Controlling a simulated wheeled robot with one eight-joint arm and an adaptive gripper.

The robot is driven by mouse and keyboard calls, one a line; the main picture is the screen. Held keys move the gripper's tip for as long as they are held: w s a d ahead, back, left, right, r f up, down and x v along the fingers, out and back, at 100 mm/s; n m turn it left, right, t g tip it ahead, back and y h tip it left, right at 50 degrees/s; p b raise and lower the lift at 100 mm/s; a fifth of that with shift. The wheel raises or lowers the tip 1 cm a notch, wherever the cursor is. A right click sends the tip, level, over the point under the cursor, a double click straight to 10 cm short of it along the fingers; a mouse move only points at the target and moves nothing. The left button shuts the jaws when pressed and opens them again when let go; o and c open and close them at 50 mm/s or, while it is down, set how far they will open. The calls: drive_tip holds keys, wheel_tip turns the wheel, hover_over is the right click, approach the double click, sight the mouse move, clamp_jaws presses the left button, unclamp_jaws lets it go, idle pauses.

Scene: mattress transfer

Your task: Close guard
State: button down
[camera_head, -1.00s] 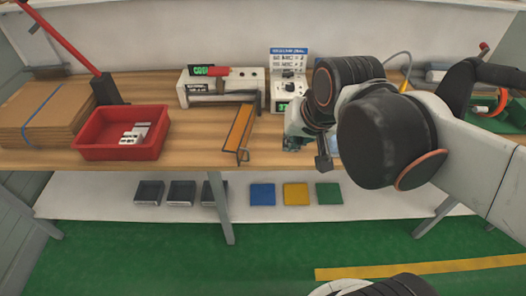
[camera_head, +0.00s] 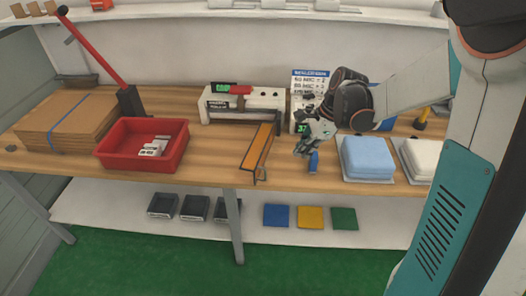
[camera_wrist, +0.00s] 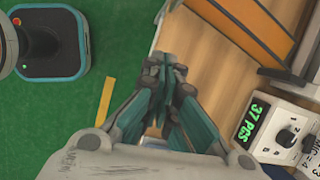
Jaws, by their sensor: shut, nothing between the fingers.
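The guard appears to be the orange panel (camera_head: 257,147) in a dark frame, with a wire handle at its front end. It lies out flat over the table in front of the white machine (camera_head: 243,103). In the wrist view the orange panel (camera_wrist: 250,27) shows at the top right. My gripper (camera_head: 301,150) is right of the panel, near the table's front edge, apart from it. In the wrist view my gripper (camera_wrist: 163,62) has its fingers together and empty, over the table edge. The handle is hard to make out there.
A counter box with a green display (camera_wrist: 254,119) stands close to my gripper. A red bin (camera_head: 125,147) and cardboard stack (camera_head: 58,122) are at the left. A light blue pad stack (camera_head: 367,158) is at the right. A small blue object (camera_head: 313,162) shows beside my gripper.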

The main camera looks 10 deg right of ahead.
drive_tip(key=shift+m, duration=0.7)
drive_tip(key=b+x, duration=0.1)
drive_tip(key=x, duration=0.3)
drive_tip(key=b+x, duration=0.1)
drive_tip(key=x, duration=0.3)
drive_tip(key=d+b+x, duration=0.1)
drive_tip(key=x, duration=0.3)
drive_tip(key=shift+w+f+b, duration=0.2)
drive_tip(key=shift+f+b, duration=0.05)
drive_tip(key=shift+b, duration=0.1)
drive_tip(key=a, duration=0.1)
drive_tip(key=w+a+b, duration=0.1)
drive_tip(key=a, duration=0.1)
drive_tip(key=shift+a+f, duration=0.1)
drive_tip(key=shift+w+a, duration=0.15)
drive_tip(key=shift+a, duration=0.3)
